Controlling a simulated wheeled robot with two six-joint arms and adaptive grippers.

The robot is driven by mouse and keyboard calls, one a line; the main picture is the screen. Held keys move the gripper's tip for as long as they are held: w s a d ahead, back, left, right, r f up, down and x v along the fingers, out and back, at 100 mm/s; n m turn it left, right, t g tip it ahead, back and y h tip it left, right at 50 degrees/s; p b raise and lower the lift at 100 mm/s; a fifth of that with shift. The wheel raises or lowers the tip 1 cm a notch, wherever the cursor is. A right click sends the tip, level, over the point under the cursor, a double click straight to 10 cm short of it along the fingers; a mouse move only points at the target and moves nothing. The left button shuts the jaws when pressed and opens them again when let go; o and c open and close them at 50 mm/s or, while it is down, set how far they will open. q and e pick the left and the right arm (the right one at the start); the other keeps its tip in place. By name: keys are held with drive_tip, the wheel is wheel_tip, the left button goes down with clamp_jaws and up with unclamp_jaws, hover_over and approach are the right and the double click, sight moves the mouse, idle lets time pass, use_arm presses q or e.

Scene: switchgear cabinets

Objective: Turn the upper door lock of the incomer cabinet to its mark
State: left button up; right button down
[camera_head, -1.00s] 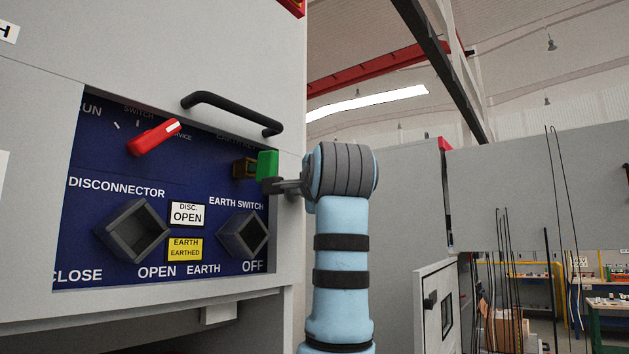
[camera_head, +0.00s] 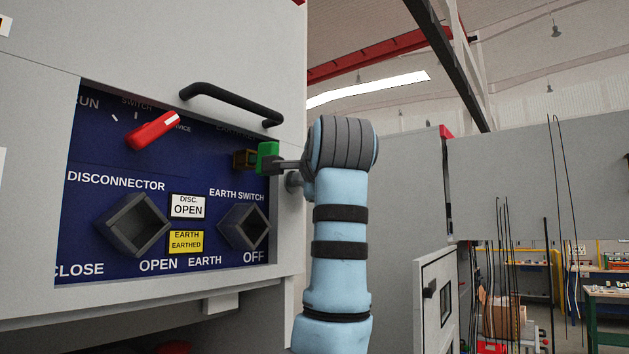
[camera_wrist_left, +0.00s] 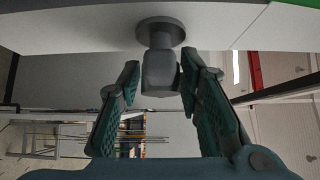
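The upper door lock is a grey knob on a round base; it shows in the left wrist view (camera_wrist_left: 160,68) and, partly hidden, on the cabinet's right edge strip in the head view (camera_head: 293,180). My left gripper (camera_head: 285,166) is beside it at the incomer cabinet (camera_head: 150,50). In the left wrist view my left gripper (camera_wrist_left: 160,85) is open, one finger on each side of the knob. The right finger's tip is close to the knob; a gap shows on the left. I cannot make out the lock's mark. My right gripper is not in view.
A green key piece (camera_head: 267,157) in a brass-coloured lock (camera_head: 244,159) is close to my gripper. A black handle (camera_head: 232,102) is above. The blue panel has a red switch (camera_head: 152,130) and two square sockets. Another cabinet (camera_head: 400,220) stands to the right.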

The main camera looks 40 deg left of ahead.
use_arm(q)
drive_tip(key=v, duration=1.1)
drive_tip(key=shift+s+d, duration=0.2)
drive_tip(key=shift+s, duration=0.1)
drive_tip(key=shift+d, duration=0.1)
